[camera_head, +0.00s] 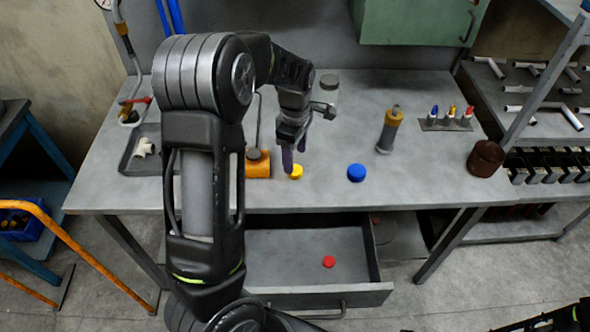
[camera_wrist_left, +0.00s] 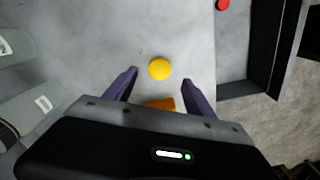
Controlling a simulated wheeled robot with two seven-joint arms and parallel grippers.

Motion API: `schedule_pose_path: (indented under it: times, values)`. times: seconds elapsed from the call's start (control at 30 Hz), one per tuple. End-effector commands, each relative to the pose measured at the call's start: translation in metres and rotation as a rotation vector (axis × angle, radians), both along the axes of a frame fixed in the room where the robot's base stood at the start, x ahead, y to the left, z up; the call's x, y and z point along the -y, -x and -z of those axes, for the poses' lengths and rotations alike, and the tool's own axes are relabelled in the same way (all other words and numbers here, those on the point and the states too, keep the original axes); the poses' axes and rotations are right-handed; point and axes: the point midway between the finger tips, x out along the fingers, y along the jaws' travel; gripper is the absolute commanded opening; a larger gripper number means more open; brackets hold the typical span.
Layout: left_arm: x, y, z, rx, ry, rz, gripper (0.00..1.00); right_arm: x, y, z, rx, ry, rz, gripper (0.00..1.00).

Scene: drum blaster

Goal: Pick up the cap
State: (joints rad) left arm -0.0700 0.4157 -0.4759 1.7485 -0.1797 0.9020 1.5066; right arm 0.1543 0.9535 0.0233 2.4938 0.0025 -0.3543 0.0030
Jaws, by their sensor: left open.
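A small yellow cap (camera_head: 296,172) lies on the grey workbench (camera_head: 330,195) near its front edge. A larger blue cap (camera_head: 356,173) lies to its right, and a red cap (camera_head: 328,262) lies in the open drawer. My left gripper (camera_head: 294,156) points down just above the yellow cap, open and empty. In the left wrist view the yellow cap (camera_wrist_left: 160,68) shows between the two purple fingertips (camera_wrist_left: 160,72), with room on both sides. The red cap (camera_wrist_left: 222,4) shows at the top edge there. My right gripper is not in view.
An orange block (camera_head: 258,164) stands just left of the gripper; part of it shows between the fingers in the wrist view (camera_wrist_left: 160,103). A glass jar (camera_head: 329,88), a grey-and-yellow cylinder (camera_head: 389,130) and a brown can (camera_head: 485,158) stand on the bench. The open drawer (camera_head: 365,290) juts out in front.

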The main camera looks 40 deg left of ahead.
Motion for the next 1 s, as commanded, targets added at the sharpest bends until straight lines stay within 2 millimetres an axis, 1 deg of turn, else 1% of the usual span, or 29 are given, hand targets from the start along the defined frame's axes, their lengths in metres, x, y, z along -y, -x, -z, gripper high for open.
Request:
schedule_pose_path:
  times: [0.17,0.27,0.43,0.5,0.6,0.7,1.0]
  values:
    - [0.000,0.000,0.000,0.000,0.000,-0.001,0.63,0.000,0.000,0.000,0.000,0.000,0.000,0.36]
    - [0.000,0.000,0.005,-0.002,0.000,-0.001,0.63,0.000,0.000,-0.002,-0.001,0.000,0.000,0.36]
    - [0.000,0.001,0.027,-0.005,0.000,-0.002,0.63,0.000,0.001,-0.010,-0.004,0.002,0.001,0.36]
    - [0.000,0.000,0.039,-0.004,0.000,-0.002,0.63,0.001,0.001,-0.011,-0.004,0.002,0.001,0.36]
    - [0.000,0.000,0.049,-0.002,0.000,-0.002,0.63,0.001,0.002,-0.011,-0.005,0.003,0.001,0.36]
    - [0.000,-0.001,0.052,0.001,0.000,-0.001,0.63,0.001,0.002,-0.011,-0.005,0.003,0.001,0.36]
    - [0.001,-0.001,0.052,0.001,0.000,-0.001,0.63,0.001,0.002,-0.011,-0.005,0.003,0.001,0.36]
